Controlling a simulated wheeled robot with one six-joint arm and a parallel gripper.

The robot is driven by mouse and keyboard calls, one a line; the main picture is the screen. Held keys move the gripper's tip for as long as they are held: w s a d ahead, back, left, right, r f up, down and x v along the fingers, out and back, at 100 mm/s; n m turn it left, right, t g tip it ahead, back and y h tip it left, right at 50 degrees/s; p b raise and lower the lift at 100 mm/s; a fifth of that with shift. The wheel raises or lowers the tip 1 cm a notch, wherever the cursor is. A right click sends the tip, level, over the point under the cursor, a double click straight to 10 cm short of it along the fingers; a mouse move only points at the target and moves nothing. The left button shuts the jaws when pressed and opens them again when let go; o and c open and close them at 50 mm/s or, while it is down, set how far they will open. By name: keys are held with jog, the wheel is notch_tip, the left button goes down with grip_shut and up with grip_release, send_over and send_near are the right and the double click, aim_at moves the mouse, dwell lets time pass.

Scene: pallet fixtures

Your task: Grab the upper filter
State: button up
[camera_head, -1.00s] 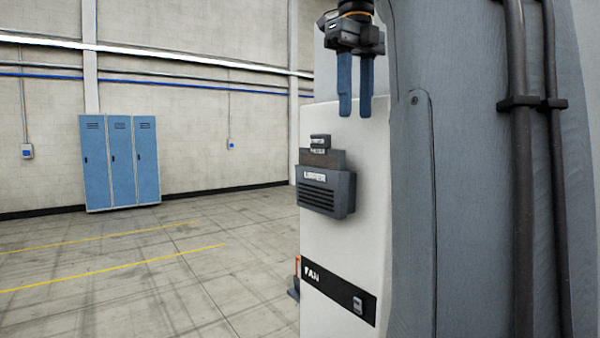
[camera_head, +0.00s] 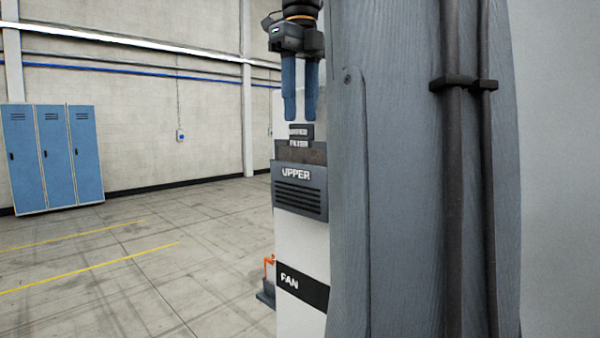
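The housing is on the front of a white cabinet (camera_head: 290,245). My gripper (camera_head: 300,119) points straight down with two blue fingers. Its fingertips are just above the filter in the picture; I cannot tell the exact distance in depth. The fingers are apart, with a gap between them and nothing held. My own grey column hides the right side of the cabinet.
A black band marked FAN (camera_head: 300,288) crosses the cabinet lower down. An orange and dark fixture (camera_head: 267,285) stands at the cabinet's left foot. Blue lockers (camera_head: 52,157) stand by the far wall. The floor (camera_head: 150,270) to the left is clear.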

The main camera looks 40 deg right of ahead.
aim_at(302, 140)
jog(key=shift+s+f+p, duration=0.1)
jog(key=shift+f+p, duration=0.6)
jog(key=shift+f, duration=1.8)
grip_shut()
